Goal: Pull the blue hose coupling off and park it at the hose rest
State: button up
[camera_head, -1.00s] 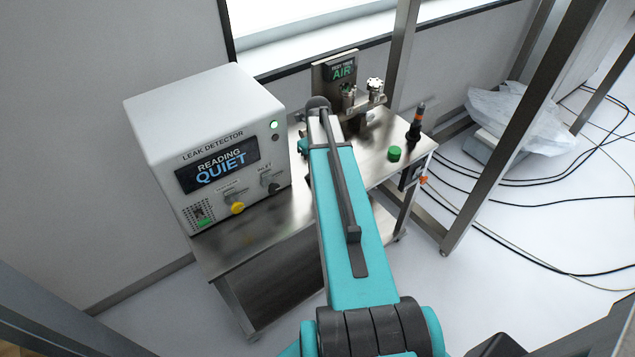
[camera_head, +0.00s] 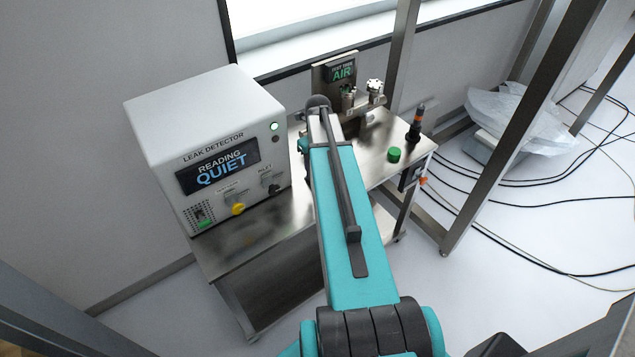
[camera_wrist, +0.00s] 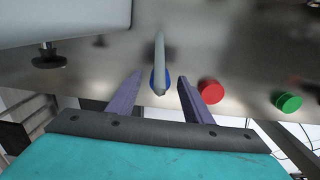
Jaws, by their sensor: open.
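The blue hose coupling (camera_wrist: 154,82) shows in the wrist view as a blue ring around the end of a grey, rod-like part (camera_wrist: 160,52). My gripper (camera_wrist: 160,80) is open, with one purple finger to the left of the coupling and one to the right. Gaps show on both sides, and neither finger appears to touch it. In the head view my teal arm hides the coupling and my gripper. I cannot make out the hose rest.
The white leak detector (camera_head: 205,140) reads QUIET and stands left on the steel bench (camera_head: 255,243). A red knob (camera_wrist: 210,91) and a green knob (camera_wrist: 287,102) lie right of my gripper. An AIR panel (camera_head: 341,72) with metal valves stands behind. Cables lie on the floor at right.

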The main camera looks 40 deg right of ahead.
jog(key=shift+r+p, duration=1.55)
jog(key=shift+r, duration=1.45)
